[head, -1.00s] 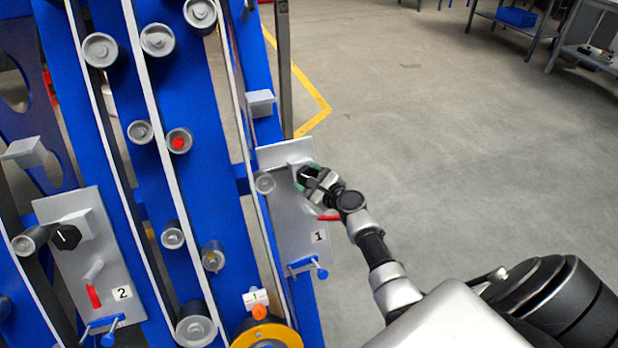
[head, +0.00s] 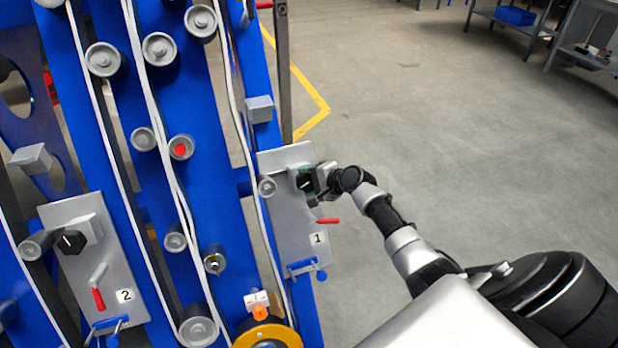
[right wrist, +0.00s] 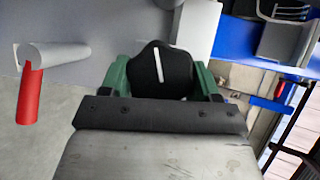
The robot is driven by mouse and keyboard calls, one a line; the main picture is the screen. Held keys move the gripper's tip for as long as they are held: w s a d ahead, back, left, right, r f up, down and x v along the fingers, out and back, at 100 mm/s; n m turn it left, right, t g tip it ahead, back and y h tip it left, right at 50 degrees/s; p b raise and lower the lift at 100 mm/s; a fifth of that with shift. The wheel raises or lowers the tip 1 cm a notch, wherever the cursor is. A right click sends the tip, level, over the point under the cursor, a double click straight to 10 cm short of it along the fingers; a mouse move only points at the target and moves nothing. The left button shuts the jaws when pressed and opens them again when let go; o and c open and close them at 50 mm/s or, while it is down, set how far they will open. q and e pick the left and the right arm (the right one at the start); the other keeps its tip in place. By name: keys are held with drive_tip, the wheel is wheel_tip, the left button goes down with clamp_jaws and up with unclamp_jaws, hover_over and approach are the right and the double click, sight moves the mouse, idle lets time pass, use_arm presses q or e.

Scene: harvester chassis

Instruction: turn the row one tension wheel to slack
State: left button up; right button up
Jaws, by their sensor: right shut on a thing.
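The row one tension wheel (head: 305,179) is a dark knob on the grey plate marked 1 (head: 301,222), mostly hidden by my right gripper in the head view. In the right wrist view, the wheel (right wrist: 161,68) is black with a white pointer line, nearly upright and tilted slightly left at its top. My right gripper (head: 316,180) is shut on it, and its green fingers (right wrist: 160,80) sit on either side of the knob. My left gripper is not in view.
A red-handled lever (head: 328,221) sticks out below the wheel; it shows close in the right wrist view (right wrist: 30,94). The plate marked 2 (head: 95,265) carries a similar black knob (head: 71,241) at the left. The floor at the right is open.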

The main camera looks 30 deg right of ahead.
drive_tip(key=n+g+p, duration=0.1)
drive_tip(key=n+p, duration=0.1)
drive_tip(key=n, duration=0.1)
drive_tip(key=n+g+h+p, duration=0.1)
drive_tip(key=n, duration=0.1)
drive_tip(key=shift+r+g, duration=0.25)
drive_tip(key=shift+g, duration=0.05)
drive_tip(key=n+g+h+p, duration=0.1)
drive_tip(key=n+p, duration=0.2)
drive_tip(key=shift+w+a, duration=0.1)
drive_tip(key=shift+f+n+g+h, duration=0.1)
drive_tip(key=shift+n+g+h, duration=0.2)
drive_tip(key=shift+g, duration=0.1)
drive_tip(key=shift+f+p, duration=0.1)
drive_tip(key=shift+p, duration=0.2)
drive_tip(key=o, duration=0.9)
drive_tip(key=shift+r, duration=0.2)
drive_tip(key=shift+s+r, duration=0.2)
drive_tip(key=shift+r, duration=0.05)
drive_tip(key=p+v, duration=0.2)
drive_tip(key=v, duration=0.8)
